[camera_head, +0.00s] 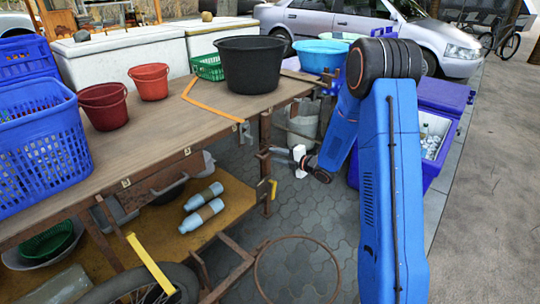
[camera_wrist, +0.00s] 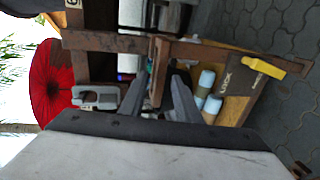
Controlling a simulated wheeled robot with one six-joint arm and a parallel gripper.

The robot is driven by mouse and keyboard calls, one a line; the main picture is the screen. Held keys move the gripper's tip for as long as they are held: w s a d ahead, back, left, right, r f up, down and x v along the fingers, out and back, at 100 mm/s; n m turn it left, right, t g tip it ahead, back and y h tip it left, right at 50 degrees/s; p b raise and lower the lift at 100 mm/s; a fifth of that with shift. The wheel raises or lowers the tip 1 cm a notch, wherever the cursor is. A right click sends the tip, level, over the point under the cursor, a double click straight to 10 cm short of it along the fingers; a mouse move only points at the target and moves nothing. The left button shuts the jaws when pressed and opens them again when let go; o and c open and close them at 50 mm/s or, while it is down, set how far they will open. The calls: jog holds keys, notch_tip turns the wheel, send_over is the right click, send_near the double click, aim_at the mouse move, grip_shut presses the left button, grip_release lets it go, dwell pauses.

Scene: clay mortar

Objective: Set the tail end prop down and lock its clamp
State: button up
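The yellow clamp lever (camera_head: 272,188) juts from the prop lower down and also shows in the wrist view (camera_wrist: 264,66). The prop's foot is hard to make out.
The cart's wooden top (camera_head: 190,125) carries a black tub (camera_head: 250,65), red buckets and blue baskets. A lower shelf (camera_head: 225,210) holds two pale bottles (camera_head: 203,195). A blue cooler (camera_head: 437,130) stands to the right. A thin ring (camera_head: 296,268) shows above the paving.

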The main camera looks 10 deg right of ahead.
aim_at(271, 154)
jog(key=shift+x, duration=1.85)
grip_shut()
